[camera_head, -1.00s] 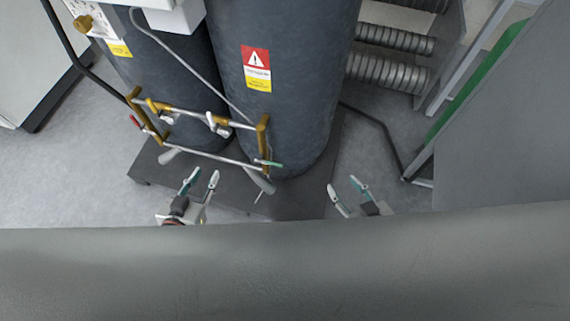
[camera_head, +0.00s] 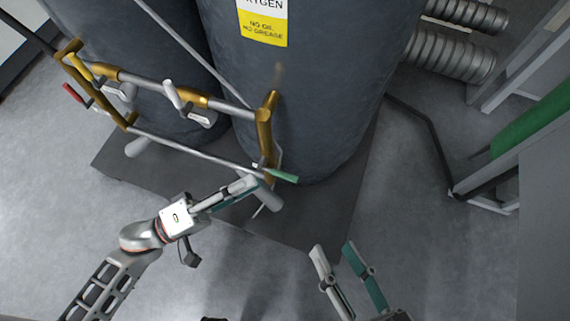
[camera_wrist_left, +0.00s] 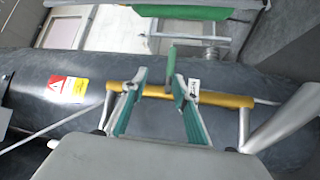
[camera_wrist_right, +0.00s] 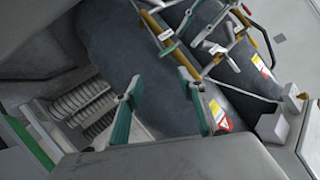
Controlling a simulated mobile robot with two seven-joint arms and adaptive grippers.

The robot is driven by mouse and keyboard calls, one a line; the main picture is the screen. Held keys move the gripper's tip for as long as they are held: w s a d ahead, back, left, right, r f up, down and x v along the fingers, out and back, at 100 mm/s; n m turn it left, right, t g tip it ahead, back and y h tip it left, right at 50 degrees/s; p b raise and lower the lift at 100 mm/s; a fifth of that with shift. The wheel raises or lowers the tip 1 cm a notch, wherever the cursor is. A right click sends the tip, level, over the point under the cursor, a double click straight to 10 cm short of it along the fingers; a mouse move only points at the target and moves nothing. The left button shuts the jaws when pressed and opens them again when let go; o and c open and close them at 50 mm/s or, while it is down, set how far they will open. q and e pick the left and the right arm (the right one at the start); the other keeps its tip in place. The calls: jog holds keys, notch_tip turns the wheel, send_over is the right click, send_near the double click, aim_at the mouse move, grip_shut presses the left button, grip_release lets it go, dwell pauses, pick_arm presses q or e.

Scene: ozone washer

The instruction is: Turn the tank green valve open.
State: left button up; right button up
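The green valve handle (camera_head: 280,175) sits at the lower right end of the brass and steel pipe frame (camera_head: 185,151), in front of the large dark tank (camera_head: 310,85). In the left wrist view the green handle (camera_wrist_left: 171,58) stands upright between the fingertip lines, just beyond the tips. My left gripper (camera_head: 252,184) points at the valve from the left, close to it; its fingers are apart with nothing between them. Whether a fingertip touches the handle cannot be told. My right gripper (camera_head: 335,248) is open and empty, below and right of the valve; its spread fingers also show in the right wrist view (camera_wrist_right: 162,85).
A red valve handle (camera_head: 73,93) and white-grey levers (camera_head: 173,95) are on the left of the pipe frame. The tanks stand on a dark base plate (camera_head: 130,178). Ribbed grey hoses (camera_head: 450,52) and a metal frame (camera_head: 490,185) are at the right.

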aim_at(284, 174)
pick_arm(q)
jog(key=shift+g, duration=0.5)
jog(key=shift+s+d+f+b+x, duration=0.1)
jog(key=shift+f+b+x, duration=0.2)
jog(key=shift+x, duration=1.1)
jog(key=shift+s+d+f+b+x, duration=0.1)
jog(key=shift+f+b+x, duration=0.2)
jog(key=shift+x, duration=1.1)
jog(key=shift+s+d+f+b+x, duration=0.1)
jog(key=shift+f+b+x, duration=0.15)
jog(key=shift+x, duration=1.15)
pick_arm(e)
jog(key=m, duration=0.2)
jog(key=shift+s+a+f+m, duration=0.15)
jog(key=shift+s+a+m, duration=0.1)
jog(key=shift+m, duration=0.05)
pick_arm(q)
jog(key=shift+c, duration=0.3)
grip_shut()
